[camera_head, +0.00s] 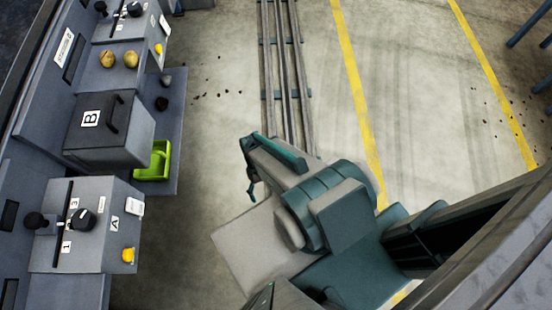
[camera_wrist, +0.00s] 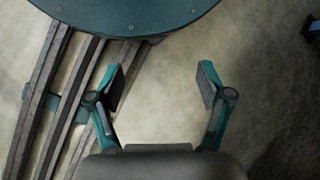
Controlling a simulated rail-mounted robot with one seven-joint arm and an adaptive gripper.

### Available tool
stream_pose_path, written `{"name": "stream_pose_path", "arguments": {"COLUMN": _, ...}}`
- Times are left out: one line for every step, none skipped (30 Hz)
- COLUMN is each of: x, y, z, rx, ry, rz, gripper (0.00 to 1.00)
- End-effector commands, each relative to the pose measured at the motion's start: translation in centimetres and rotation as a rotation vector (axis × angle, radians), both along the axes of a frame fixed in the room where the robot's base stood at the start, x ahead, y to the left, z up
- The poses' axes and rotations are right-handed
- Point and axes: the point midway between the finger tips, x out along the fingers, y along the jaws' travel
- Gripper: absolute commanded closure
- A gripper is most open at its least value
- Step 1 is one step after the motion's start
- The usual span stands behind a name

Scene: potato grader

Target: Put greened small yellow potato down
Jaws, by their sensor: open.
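My gripper (camera_wrist: 162,84) is open in the wrist view, with nothing between its fingers and bare floor behind them. In the head view my arm is folded over the floor, to the right of the machine and apart from it. Two yellowish potatoes (camera_head: 107,59) (camera_head: 131,59) lie side by side on a grey surface of the machine at the upper left. I cannot tell from their color or size whether either is the greened small yellow potato.
A grey box marked B (camera_head: 105,130) and a control box marked A (camera_head: 85,225) stand along the left. A green scoop-like tray (camera_head: 153,162) lies beside box B. Dark lumps (camera_head: 162,103) lie above it. Rails (camera_head: 283,70) cross open floor.

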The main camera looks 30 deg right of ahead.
Motion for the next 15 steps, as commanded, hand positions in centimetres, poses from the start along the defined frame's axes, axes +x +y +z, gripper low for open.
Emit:
{"name": "stream_pose_path", "arguments": {"x": -1.9, "y": -0.6, "z": -0.6, "rx": -0.05, "ry": 0.028, "rz": 0.001, "gripper": 0.21}}
{"name": "stream_pose_path", "arguments": {"x": -2.6, "y": -0.9, "z": -1.0, "rx": -0.076, "ry": 0.039, "rz": 0.0, "gripper": 0.21}}
{"name": "stream_pose_path", "arguments": {"x": -3.5, "y": -1.3, "z": -1.3, "rx": -0.108, "ry": 0.051, "rz": -0.002, "gripper": 0.21}}
{"name": "stream_pose_path", "arguments": {"x": -4.1, "y": -1.6, "z": -1.5, "rx": -0.128, "ry": 0.059, "rz": -0.002, "gripper": 0.21}}
{"name": "stream_pose_path", "arguments": {"x": -4.5, "y": -1.9, "z": -1.7, "rx": -0.146, "ry": 0.065, "rz": -0.002, "gripper": 0.21}}
{"name": "stream_pose_path", "arguments": {"x": -5.0, "y": -2.1, "z": -1.9, "rx": -0.164, "ry": 0.071, "rz": -0.002, "gripper": 0.17}}
{"name": "stream_pose_path", "arguments": {"x": -5.3, "y": -2.3, "z": -2.0, "rx": -0.175, "ry": 0.074, "rz": -0.004, "gripper": 0.17}}
{"name": "stream_pose_path", "arguments": {"x": -5.5, "y": -2.4, "z": -2.1, "rx": -0.182, "ry": 0.076, "rz": -0.002, "gripper": 0.17}}
{"name": "stream_pose_path", "arguments": {"x": -5.6, "y": -2.5, "z": -2.1, "rx": -0.191, "ry": 0.077, "rz": -0.002, "gripper": 0.17}}
{"name": "stream_pose_path", "arguments": {"x": -5.7, "y": -2.6, "z": -2.1, "rx": -0.195, "ry": 0.078, "rz": -0.003, "gripper": 0.17}}
{"name": "stream_pose_path", "arguments": {"x": -5.7, "y": -2.6, "z": -2.2, "rx": -0.197, "ry": 0.078, "rz": -0.003, "gripper": 0.17}}
{"name": "stream_pose_path", "arguments": {"x": -5.7, "y": -2.6, "z": -2.2, "rx": -0.198, "ry": 0.078, "rz": -0.004, "gripper": 0.17}}
{"name": "stream_pose_path", "arguments": {"x": -5.7, "y": -2.6, "z": -2.2, "rx": -0.198, "ry": 0.078, "rz": -0.004, "gripper": 0.17}}
{"name": "stream_pose_path", "arguments": {"x": -5.7, "y": -2.6, "z": -2.2, "rx": -0.197, "ry": 0.078, "rz": -0.004, "gripper": 0.17}}
{"name": "stream_pose_path", "arguments": {"x": -5.7, "y": -2.6, "z": -2.2, "rx": -0.197, "ry": 0.078, "rz": -0.003, "gripper": 0.17}}
